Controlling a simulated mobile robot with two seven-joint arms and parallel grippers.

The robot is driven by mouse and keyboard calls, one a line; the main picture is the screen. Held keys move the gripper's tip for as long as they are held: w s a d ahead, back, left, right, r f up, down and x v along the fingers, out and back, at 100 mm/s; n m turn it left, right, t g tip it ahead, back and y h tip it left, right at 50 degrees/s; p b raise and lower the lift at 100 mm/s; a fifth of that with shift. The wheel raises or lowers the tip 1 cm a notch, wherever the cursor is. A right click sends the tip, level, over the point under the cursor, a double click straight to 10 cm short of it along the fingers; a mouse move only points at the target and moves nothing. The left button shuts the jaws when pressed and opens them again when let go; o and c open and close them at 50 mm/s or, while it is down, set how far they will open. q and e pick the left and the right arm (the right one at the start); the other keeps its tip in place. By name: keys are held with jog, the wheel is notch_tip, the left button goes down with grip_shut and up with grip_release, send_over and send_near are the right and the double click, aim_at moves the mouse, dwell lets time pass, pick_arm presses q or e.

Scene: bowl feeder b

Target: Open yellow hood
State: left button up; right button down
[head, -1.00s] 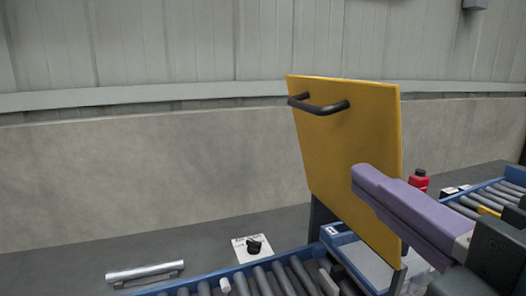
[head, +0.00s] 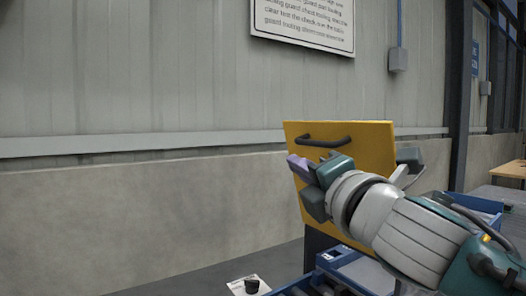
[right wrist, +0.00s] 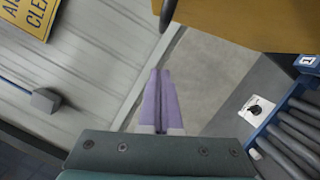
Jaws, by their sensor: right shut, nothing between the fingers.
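The yellow hood (head: 375,138) stands raised and nearly upright, a flat panel with a black bar handle (head: 325,142) near its top edge. In the right wrist view, part of the hood (right wrist: 255,22) fills the top right, with the handle (right wrist: 168,12) at the top edge. My right gripper (head: 299,168) is in front of the hood's left part, just below the handle. Its purple fingers (right wrist: 160,98) are closed together with nothing between them. My right arm hides the hood's middle and lower right. My left gripper is not in view.
A small white plate with a black knob (head: 250,286) lies on the grey surface, left of the blue-framed roller conveyor (right wrist: 292,112). A wall with a sign (head: 305,22) rises behind. The surface left of the hood looks clear.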

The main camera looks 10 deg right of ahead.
aim_at(341, 141)
jog(key=shift+w+d+r+p, duration=0.4)
jog(key=shift+w+d+r, duration=0.15)
jog(key=shift+d, duration=0.25)
jog(key=shift+w+d+r+p, duration=0.4)
jog(key=shift+w+d, duration=0.15)
jog(key=shift+d, duration=0.2)
jog(key=shift+w+d+r+p, duration=0.1)
jog(key=shift+d+r+p, duration=0.2)
jog(key=shift+p, duration=0.1)
jog(key=d+r+m+p, duration=0.1)
jog(key=w+d+m+p, duration=0.1)
jog(key=d+p, duration=0.1)
jog(key=shift+r+g, duration=0.3)
jog(key=shift+r, duration=0.1)
jog(key=shift+w+d, duration=0.1)
jog(key=shift+d, duration=0.1)
jog(key=shift+f, duration=0.15)
